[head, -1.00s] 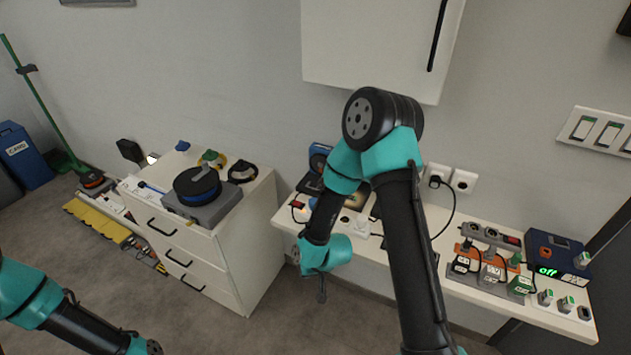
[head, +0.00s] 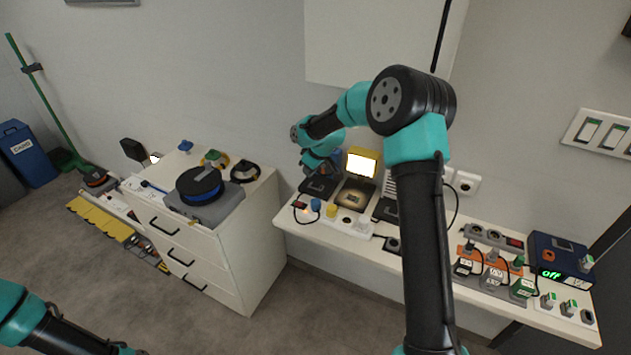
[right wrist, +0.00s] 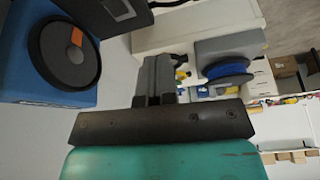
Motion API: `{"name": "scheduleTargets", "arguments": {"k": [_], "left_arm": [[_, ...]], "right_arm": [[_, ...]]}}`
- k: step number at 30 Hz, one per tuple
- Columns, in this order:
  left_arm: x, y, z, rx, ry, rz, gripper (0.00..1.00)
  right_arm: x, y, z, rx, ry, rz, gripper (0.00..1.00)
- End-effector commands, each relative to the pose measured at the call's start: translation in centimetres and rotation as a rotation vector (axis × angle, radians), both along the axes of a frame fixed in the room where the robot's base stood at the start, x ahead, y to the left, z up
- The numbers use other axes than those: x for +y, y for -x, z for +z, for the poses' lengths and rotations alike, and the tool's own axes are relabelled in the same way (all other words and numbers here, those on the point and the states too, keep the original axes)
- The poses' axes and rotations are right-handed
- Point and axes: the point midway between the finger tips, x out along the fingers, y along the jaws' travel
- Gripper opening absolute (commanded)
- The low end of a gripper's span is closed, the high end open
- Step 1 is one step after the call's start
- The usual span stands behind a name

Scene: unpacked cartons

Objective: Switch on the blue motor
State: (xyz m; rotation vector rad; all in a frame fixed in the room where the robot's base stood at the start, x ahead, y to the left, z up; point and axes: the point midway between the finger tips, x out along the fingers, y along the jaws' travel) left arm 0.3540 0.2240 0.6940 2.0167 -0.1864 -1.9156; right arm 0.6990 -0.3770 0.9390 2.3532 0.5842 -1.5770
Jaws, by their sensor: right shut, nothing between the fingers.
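A blue box with a black disc bearing an orange mark, which looks like the blue motor (right wrist: 68,50), shows at the upper left in the right wrist view. In the head view its blue side (head: 337,156) shows at the left end of the white shelf, mostly hidden by my right arm. My right gripper (right wrist: 158,75) is shut and empty. In the head view the wrist is above the shelf's left end, by the blue box, and the fingers are hard to make out. Only my left arm shows at the lower left; its gripper is out of frame.
A power strip (head: 347,223) with a blue plug (head: 315,205) and a yellow plug (head: 331,210) lies on the shelf. A lit yellow-framed lamp (head: 362,165) stands behind it. A drawer cabinet (head: 228,235) carries a grey unit with a blue-edged disc (head: 200,187). A blue box (head: 556,258) reads "off".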

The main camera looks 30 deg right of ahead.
Motion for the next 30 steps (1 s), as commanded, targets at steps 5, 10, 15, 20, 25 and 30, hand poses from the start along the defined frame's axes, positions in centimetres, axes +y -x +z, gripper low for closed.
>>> {"name": "scheduleTargets", "arguments": {"k": [5,10,15,20,25,30], "left_arm": [[0.0,0.0,0.0,0.0,0.0,0.0,0.43],[0.0,0.0,0.0,0.0,0.0,0.0,0.43],[0.0,0.0,0.0,0.0,0.0,0.0,0.43],[0.0,0.0,0.0,0.0,0.0,0.0,0.43],[0.0,0.0,0.0,0.0,0.0,0.0,0.43],[0.0,0.0,0.0,0.0,0.0,0.0,0.43]], "right_arm": [[-5.0,0.6,1.3,0.078,0.064,0.068,0.0],[-7.2,1.2,2.0,0.121,0.091,0.105,0.0],[-7.5,1.3,2.1,0.129,0.094,0.111,0.0],[-7.5,1.3,2.1,0.128,0.094,0.111,0.0],[-7.4,1.2,1.7,0.13,0.093,0.111,0.0],[-7.2,0.9,0.1,0.13,0.093,0.111,0.0]]}}
